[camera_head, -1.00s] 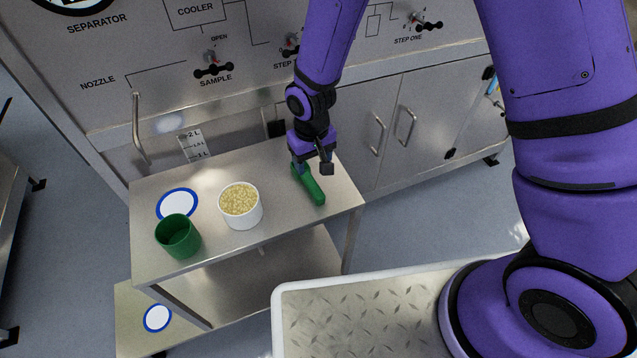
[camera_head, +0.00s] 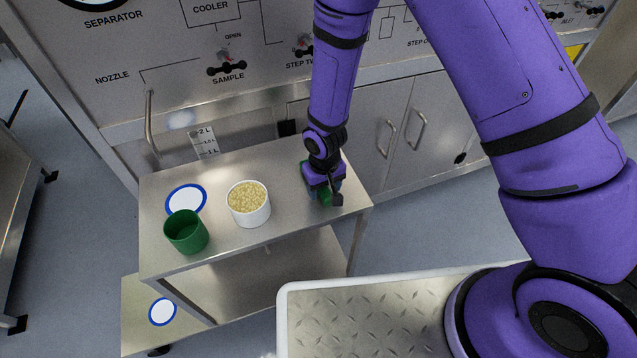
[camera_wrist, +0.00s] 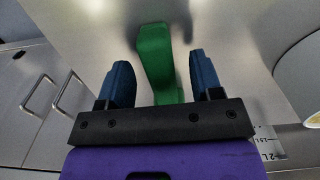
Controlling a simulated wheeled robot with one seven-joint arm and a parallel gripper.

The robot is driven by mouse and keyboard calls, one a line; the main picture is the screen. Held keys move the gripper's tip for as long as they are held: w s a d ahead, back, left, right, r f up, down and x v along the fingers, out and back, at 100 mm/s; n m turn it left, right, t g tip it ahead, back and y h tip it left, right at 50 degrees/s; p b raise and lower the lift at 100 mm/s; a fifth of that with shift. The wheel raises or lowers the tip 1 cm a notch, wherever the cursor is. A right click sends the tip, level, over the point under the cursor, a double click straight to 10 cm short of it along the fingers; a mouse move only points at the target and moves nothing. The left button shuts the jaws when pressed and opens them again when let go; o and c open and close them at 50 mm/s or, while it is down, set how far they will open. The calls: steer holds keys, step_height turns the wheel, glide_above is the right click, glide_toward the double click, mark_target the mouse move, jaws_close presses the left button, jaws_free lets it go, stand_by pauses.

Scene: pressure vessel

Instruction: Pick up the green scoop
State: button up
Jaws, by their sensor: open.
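The green scoop (camera_wrist: 157,55) lies on the steel table (camera_head: 215,170). In the wrist view its handle runs between the two blue fingers of my gripper (camera_wrist: 162,80). The fingers are open, with a gap on each side of the handle. In the head view my gripper (camera_head: 325,198) hangs over the scoop (camera_head: 324,190) at the right end of the table and hides most of it.
A white tub of grains (camera_head: 248,204) stands left of my gripper. A green cup (camera_head: 186,232) stands further left, by a blue-rimmed white disc (camera_head: 186,200). A cabinet with door handles (camera_head: 420,131) is behind the table. The table's front right is clear.

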steer(key=shift+f, duration=0.5)
steer(key=c, duration=1)
steer(key=shift+r, duration=0.15)
